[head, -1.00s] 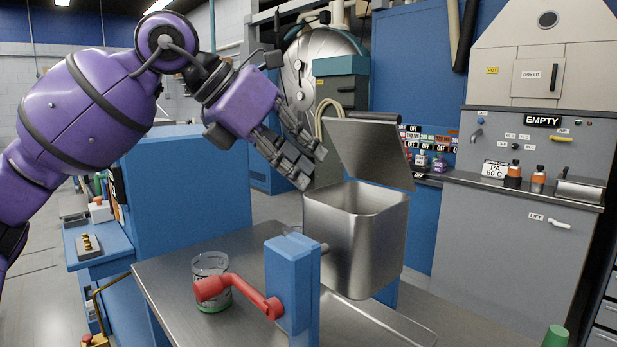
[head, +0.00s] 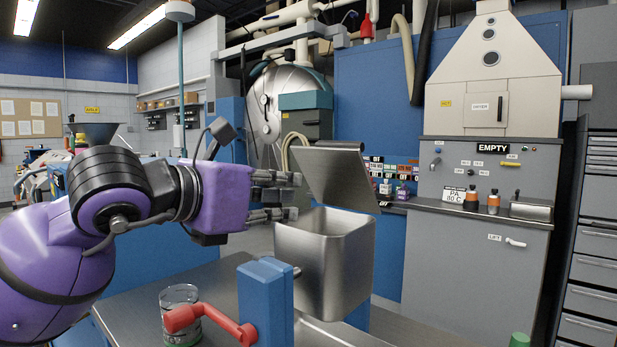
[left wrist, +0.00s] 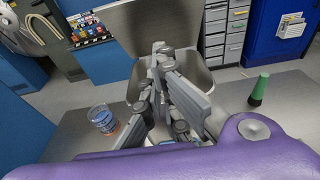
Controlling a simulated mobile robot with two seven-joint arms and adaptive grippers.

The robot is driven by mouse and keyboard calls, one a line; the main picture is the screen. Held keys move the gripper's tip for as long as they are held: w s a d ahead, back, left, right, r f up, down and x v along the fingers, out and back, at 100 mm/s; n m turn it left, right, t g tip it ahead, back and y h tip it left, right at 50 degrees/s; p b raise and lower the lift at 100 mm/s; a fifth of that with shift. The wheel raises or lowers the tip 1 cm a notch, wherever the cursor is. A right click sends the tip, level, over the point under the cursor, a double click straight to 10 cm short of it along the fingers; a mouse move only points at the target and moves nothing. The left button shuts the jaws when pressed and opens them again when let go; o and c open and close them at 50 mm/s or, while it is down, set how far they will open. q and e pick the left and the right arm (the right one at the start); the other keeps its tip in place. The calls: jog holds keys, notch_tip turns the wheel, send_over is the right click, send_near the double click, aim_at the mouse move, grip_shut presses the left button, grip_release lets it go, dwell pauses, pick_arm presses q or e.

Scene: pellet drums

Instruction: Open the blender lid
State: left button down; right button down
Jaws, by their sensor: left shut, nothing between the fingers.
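The blender is a square steel bin (head: 325,265) with a flat hinged lid (head: 338,178). The lid stands raised and tilted back, and the bin's mouth is open. A blue post (head: 266,300) with a red crank handle (head: 212,325) stands in front of the bin. My left gripper (head: 296,195) points right at the left side of the lid, just above the bin's rim. It is shut and empty; I cannot tell whether it touches the lid. In the left wrist view its fingers (left wrist: 160,55) overlap the lid (left wrist: 150,22) and bin. My right gripper is not in view.
A clear jar (head: 180,305) stands on the steel table (head: 225,280), left of the post. A green cone (head: 519,340) is at the lower right. Behind are a grey cabinet (head: 480,250) marked EMPTY and a shelf with small bottles (head: 493,202).

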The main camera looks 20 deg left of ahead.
aim_at(342, 171)
pick_arm(q)
jog(key=w+d+r+p, duration=0.1)
jog(key=w+d, duration=0.1)
jog(key=w, duration=0.4)
jog(key=shift+r+p, duration=0.3)
jog(key=shift+p, duration=0.1)
